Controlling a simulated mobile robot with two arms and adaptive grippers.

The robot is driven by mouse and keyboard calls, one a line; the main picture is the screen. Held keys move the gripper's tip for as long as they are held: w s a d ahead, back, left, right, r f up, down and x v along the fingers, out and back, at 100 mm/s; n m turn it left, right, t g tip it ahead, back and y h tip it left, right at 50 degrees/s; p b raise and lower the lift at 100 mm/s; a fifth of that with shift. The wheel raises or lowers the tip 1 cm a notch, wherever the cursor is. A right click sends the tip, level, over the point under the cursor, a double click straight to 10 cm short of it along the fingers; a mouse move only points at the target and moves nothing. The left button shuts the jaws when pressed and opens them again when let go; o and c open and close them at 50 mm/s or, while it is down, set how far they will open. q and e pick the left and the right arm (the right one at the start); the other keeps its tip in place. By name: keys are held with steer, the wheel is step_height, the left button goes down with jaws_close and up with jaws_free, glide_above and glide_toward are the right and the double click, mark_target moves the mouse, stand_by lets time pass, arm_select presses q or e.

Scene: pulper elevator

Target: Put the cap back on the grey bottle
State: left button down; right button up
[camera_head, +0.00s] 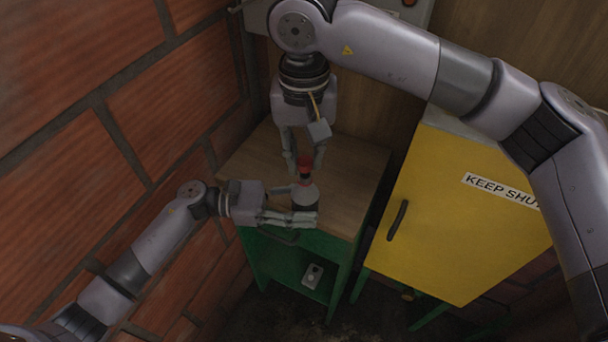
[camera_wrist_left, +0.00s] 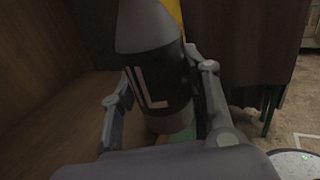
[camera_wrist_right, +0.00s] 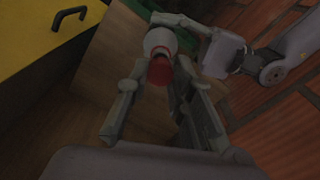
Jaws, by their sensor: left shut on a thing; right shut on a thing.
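The grey bottle (camera_head: 304,194) stands upright over the wooden top of the green cabinet, with a dark label band; the left wrist view shows it close up (camera_wrist_left: 148,35). My left gripper (camera_head: 306,206) is shut around its body from the left. The red cap (camera_head: 304,161) is directly above the bottle's neck, held between the fingers of my right gripper (camera_head: 304,168), which points down. In the right wrist view the cap (camera_wrist_right: 160,72) lines up in front of the bottle (camera_wrist_right: 159,40). I cannot tell whether the cap touches the neck.
The green cabinet (camera_head: 342,262) has a bare wooden top (camera_head: 345,185) and a small grey box (camera_head: 312,275) on its open shelf. A yellow cabinet (camera_head: 455,220) marked KEEP SHUT stands to the right. A brick wall (camera_head: 110,130) closes off the left side.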

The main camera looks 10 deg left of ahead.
mark_target(305, 196)
steer(key=shift+f, duration=0.15)
steer(key=shift+f, duration=0.75)
steer(key=shift+f, duration=0.6)
stand_by(0.3)
